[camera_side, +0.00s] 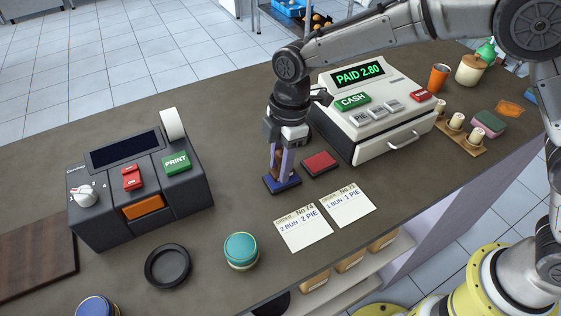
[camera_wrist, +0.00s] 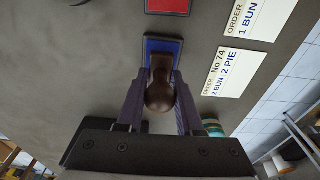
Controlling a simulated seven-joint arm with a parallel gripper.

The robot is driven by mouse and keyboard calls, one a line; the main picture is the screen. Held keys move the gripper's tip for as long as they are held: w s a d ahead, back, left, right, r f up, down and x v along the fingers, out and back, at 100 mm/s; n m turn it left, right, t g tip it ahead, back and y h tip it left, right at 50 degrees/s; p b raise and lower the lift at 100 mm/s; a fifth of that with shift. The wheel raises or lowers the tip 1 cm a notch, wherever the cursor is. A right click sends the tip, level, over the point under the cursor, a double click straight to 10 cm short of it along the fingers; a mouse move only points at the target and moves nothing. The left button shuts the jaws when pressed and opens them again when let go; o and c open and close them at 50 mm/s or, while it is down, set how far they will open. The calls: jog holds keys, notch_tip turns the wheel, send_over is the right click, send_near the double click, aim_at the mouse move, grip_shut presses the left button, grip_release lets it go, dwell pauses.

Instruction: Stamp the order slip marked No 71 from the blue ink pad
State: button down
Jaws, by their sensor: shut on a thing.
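My gripper (camera_side: 280,162) points straight down over the blue ink pad (camera_side: 283,185) and is shut on a stamp. In the wrist view the stamp's dark brown rounded handle (camera_wrist: 160,96) sits between the fingers, its lower end over the blue pad (camera_wrist: 163,47). The stamp's foot is at the pad; whether it touches the ink I cannot tell. The slip marked No 71 (camera_side: 348,206), reading 1 BUN 1 PIE, lies flat to the right of the No 74 slip (camera_side: 304,229). Neither shows a visible stamp mark. The No 71 slip is partly cut off in the wrist view (camera_wrist: 262,17).
A red ink pad (camera_side: 321,163) lies just right of the blue one. The cash register (camera_side: 372,113) stands behind it. A dark printer (camera_side: 140,190) is at left. A teal-lidded jar (camera_side: 241,252) and black ring dish (camera_side: 168,266) stand in front. Bare counter surrounds the slips.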

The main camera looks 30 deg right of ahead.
aim_at(279, 152)
jog(key=shift+f, duration=0.45)
dwell(0.7)
jog(key=shift+r, duration=3.55)
jog(key=s+d, duration=0.1)
jog(key=s+d+f, duration=0.1)
jog(key=s, duration=0.1)
jog(key=s+d+f, duration=0.1)
jog(key=shift+s+d+f, duration=0.1)
jog(key=shift+s, duration=0.3)
jog(key=s+d, duration=0.1)
jog(key=s, duration=0.1)
jog(key=s+d, duration=0.2)
jog(key=s, duration=0.1)
jog(key=s+d, duration=0.2)
jog(key=s, duration=0.1)
jog(key=shift+s+d, duration=0.1)
jog(key=shift+d, duration=0.15)
jog(key=shift+s+d+f, duration=0.1)
jog(key=shift+f, duration=2.4)
jog(key=shift+f, duration=0.6)
